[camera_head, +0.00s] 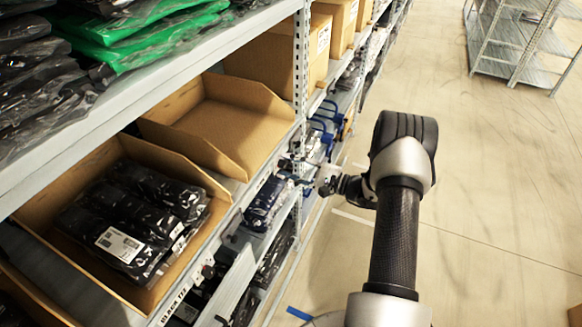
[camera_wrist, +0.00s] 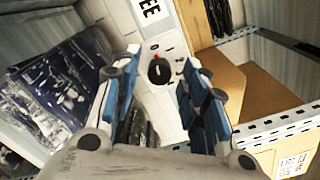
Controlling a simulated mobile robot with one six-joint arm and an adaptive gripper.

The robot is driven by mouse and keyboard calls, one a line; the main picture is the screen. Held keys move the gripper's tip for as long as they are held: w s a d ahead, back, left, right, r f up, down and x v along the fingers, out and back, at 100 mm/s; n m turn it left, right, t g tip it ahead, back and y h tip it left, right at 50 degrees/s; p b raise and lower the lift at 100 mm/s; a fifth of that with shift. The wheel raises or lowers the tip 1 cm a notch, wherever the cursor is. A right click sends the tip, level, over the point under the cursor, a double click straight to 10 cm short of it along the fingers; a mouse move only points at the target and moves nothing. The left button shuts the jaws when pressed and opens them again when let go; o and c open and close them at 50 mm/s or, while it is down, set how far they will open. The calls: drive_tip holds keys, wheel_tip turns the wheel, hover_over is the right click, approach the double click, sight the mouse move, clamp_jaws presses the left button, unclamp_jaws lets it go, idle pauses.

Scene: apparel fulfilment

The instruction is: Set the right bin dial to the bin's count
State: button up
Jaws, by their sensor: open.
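The right bin (camera_head: 225,118) is an open cardboard bin on the shelf in the head view, with no items visible in it. The left bin (camera_head: 195,180) holds several black bagged garments. My gripper (camera_head: 300,165) is at the shelf front, to the right of the right bin, small in that view. In the wrist view, my gripper (camera_wrist: 160,62) is open, with its blue-padded fingers on either side of a black round dial (camera_wrist: 159,71) on a white panel. A red mark shows at the dial's upper edge. The fingers look apart from the dial; its scale is too small to read.
A second dial-like knob (camera_head: 208,271) is on the shelf edge below the left bin. Cardboard boxes (camera_head: 275,60) stand farther along the shelf. Metal shelf rails (camera_wrist: 275,125) lie close to my gripper's right.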

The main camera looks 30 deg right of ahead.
drive_tip(key=v, duration=1.2)
idle(0.3)
